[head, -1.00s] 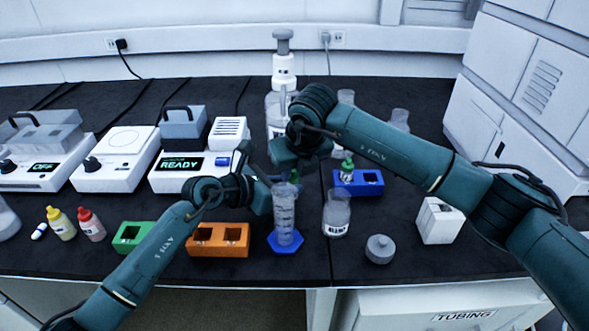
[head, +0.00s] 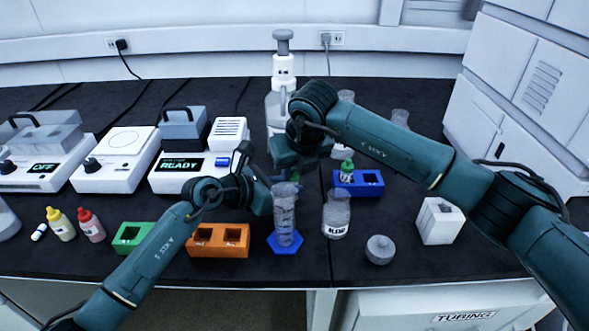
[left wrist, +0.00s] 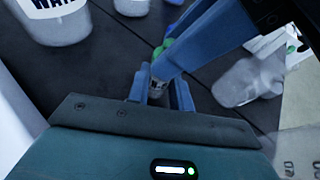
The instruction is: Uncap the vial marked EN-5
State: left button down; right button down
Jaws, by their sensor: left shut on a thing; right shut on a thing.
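In the left wrist view my left gripper (left wrist: 162,92) is shut on a small clear vial (left wrist: 157,88), holding its body between the blue fingers. A green cap (left wrist: 160,52) shows just above it. My right gripper (left wrist: 172,62) comes in from the upper right, its blue fingers shut at the cap. In the head view both hands meet in front of the white dispenser bottle. The held vial is hidden there. I cannot read any EN-5 mark on it.
A blue rack (head: 371,190) holds another green-capped vial (head: 347,170). Orange (head: 218,252) and green (head: 122,247) racks stand at the front left. A graduated cylinder (head: 284,222), a labelled bottle (head: 336,216) and a grey lidded item (head: 380,250) stand close in front of the hands.

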aim_at(294, 176)
jog(key=shift+r, duration=0.85)
jog(key=shift+r, duration=0.1)
jog(key=shift+r, duration=1.95)
pick_arm(q)
jog(key=c, duration=1.2)
grip_release()
jog(key=shift+o, duration=0.2)
